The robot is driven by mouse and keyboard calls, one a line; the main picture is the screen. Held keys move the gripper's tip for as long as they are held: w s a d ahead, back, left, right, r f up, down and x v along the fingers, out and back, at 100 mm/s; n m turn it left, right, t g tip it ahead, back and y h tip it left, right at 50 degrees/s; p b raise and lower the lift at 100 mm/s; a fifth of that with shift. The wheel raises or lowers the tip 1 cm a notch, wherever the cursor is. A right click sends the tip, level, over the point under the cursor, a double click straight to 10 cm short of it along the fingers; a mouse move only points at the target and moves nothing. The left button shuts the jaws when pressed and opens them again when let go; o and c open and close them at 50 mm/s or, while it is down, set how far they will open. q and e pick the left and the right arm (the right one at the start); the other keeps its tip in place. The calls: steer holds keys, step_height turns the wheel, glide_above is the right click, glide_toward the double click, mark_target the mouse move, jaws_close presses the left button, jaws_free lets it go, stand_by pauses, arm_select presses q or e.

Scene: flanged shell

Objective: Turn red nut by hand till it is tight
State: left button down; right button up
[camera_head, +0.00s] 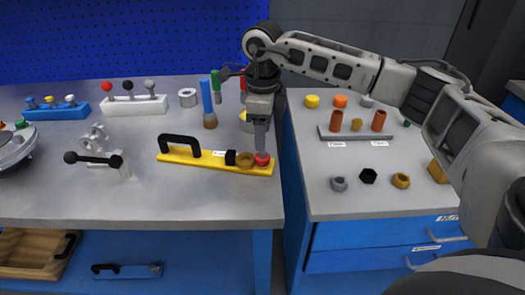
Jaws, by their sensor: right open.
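The red nut (262,159) sits near the right end of a yellow bar fixture (216,163) on the grey workbench. My right gripper (262,148) points straight down over the red nut, with its fingertips at or just above it. The fingers partly hide the nut, and I cannot tell whether they touch it. The right gripper is open. On the same bar, a brass-coloured nut (245,160) and a black nut (230,157) sit left of the red one, and a black handle (178,144) stands at the left end. My left gripper is not in view.
A blue-handled brush-like tool (208,105) stands behind the bar. A grey crank device (98,155) and a round silver shell (14,148) lie to the left. The right bench (330,205) holds loose nuts and orange cylinders, beyond a gap. The front bench area is clear.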

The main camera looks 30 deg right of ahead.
mark_target(263, 156)
step_height(263, 156, down, 7)
steer(key=shift+r, duration=0.15)
steer(key=c, duration=1)
steer(key=shift+m, duration=0.8)
steer(key=o, duration=1)
